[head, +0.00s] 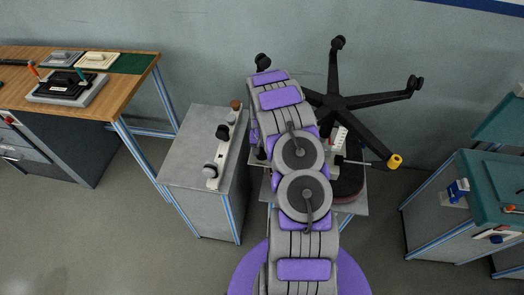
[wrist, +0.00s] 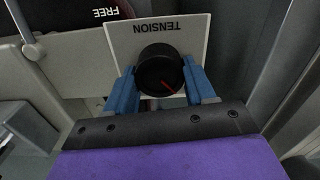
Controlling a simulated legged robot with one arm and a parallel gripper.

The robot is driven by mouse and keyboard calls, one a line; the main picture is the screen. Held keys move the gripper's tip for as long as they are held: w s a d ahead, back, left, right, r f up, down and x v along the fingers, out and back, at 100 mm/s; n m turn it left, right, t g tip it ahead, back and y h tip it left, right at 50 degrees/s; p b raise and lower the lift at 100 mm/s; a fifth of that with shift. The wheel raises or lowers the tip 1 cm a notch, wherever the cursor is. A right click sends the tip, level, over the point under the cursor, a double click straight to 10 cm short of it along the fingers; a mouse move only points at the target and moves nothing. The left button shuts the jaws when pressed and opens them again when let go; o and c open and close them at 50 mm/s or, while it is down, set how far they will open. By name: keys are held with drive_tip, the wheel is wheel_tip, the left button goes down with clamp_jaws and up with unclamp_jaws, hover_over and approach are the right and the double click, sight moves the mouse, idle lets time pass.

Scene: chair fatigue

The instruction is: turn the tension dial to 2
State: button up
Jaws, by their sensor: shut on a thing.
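The tension dial (wrist: 157,66) is a round black knob with a red pointer line, in the wrist view. It sits on a white plate (wrist: 192,28) whose word TENSION appears upside down. The red line points to the lower right of the picture; no numbers can be read. My gripper (wrist: 160,78) has its blue fingers on the left and right sides of the knob, shut on it. In the head view my own arm hides the gripper and the dial.
An upturned chair base (head: 337,101) with black legs and casters lies behind my arm. A grey cabinet (head: 203,155) stands left of it. A wooden bench (head: 130,75) is at far left, a teal-topped bench (head: 490,185) at right. A black disc marked FREE (wrist: 85,12) is at upper left.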

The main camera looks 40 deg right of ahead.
sight(262, 150)
drive_tip(key=o, duration=0.8)
drive_tip(key=shift+f, duration=0.25)
drive_tip(key=shift+o, duration=1.2)
drive_tip(key=shift+r, duration=0.1)
drive_tip(key=shift+r, duration=0.1)
wheel_tip(262, 150, up, 17)
drive_tip(key=p, duration=0.3)
drive_tip(key=shift+w+r, duration=0.1)
